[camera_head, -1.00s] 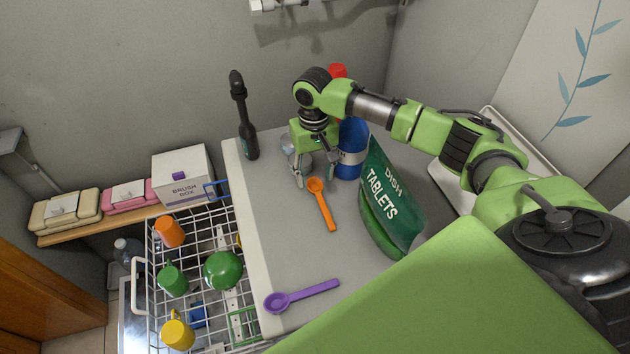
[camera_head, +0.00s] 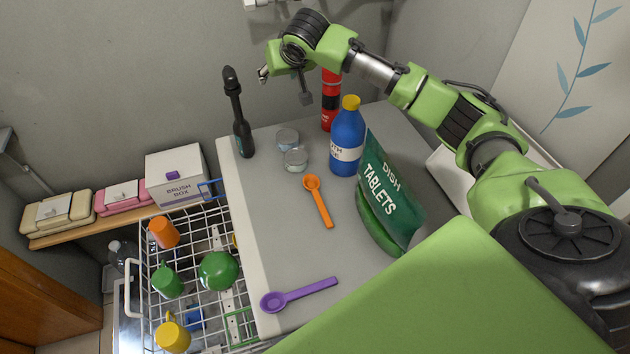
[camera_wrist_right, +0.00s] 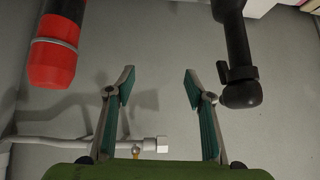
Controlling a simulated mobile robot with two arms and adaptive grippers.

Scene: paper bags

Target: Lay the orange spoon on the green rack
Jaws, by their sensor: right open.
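The orange spoon (camera_head: 320,205) lies on the grey counter, its bowl toward the back, left of the green dish tablets bag. A green wire rack part (camera_head: 240,326) shows at the lower right of the white wire basket, partly hidden by the counter edge. My right gripper (camera_head: 283,85) is raised at the back, above and behind the spoon, apart from it. In the right wrist view my right gripper (camera_wrist_right: 158,80) has its fingers spread with nothing between them. The spoon is not in that view. My left gripper is not in view.
A purple spoon (camera_head: 298,294) lies at the counter's front. A blue bottle (camera_head: 347,143), a red bottle (camera_head: 331,100), clear jars (camera_head: 295,159), a black tool (camera_head: 238,118) and the tablets bag (camera_head: 390,195) stand around. The white basket (camera_head: 134,290) holds cups and a green bowl.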

